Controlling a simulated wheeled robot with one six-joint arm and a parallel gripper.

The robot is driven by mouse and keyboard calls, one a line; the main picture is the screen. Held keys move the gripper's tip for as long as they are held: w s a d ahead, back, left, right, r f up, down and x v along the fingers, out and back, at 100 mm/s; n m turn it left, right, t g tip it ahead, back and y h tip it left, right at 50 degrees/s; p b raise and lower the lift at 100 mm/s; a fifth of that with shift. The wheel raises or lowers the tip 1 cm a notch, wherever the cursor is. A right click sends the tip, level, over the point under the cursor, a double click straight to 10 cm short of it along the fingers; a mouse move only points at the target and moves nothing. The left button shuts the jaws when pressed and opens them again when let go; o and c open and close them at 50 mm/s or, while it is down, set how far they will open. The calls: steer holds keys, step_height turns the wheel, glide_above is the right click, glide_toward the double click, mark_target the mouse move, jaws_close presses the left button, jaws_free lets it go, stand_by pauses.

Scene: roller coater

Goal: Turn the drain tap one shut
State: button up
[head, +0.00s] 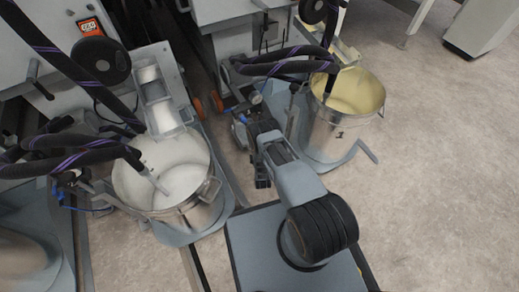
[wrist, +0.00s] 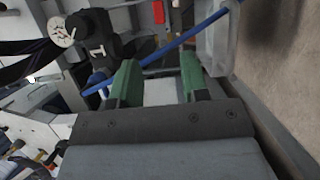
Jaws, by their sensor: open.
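In the wrist view a black fitting marked "1" (wrist: 97,45) stands ahead and left of my gripper (wrist: 160,78). A pale round disc with dark markings (wrist: 62,31) is on its left side. I take this fitting to be drain tap one, but cannot tell its handle position. My gripper's two green fingers are apart with nothing between them, and they do not appear to touch the fitting. A blue hose (wrist: 150,58) crosses just beyond the fingertips. In the head view my arm reaches to the machine beside the yellow-lined bucket; the tap cannot be made out there.
The bucket marked "1" (head: 331,134) stands right of my arm, with black hoses (head: 290,63) above it. Another bucket (head: 180,205) with pale contents stands on the left. Open floor (head: 440,150) lies to the right.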

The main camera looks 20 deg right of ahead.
steer(key=shift+s+a+p, duration=0.15)
steer(key=shift+s, duration=0.55)
steer(key=shift+s+a+p, duration=0.1)
steer(key=shift+s+p, duration=0.05)
steer(key=shift+s, duration=0.5)
steer(key=shift+s, duration=0.1)
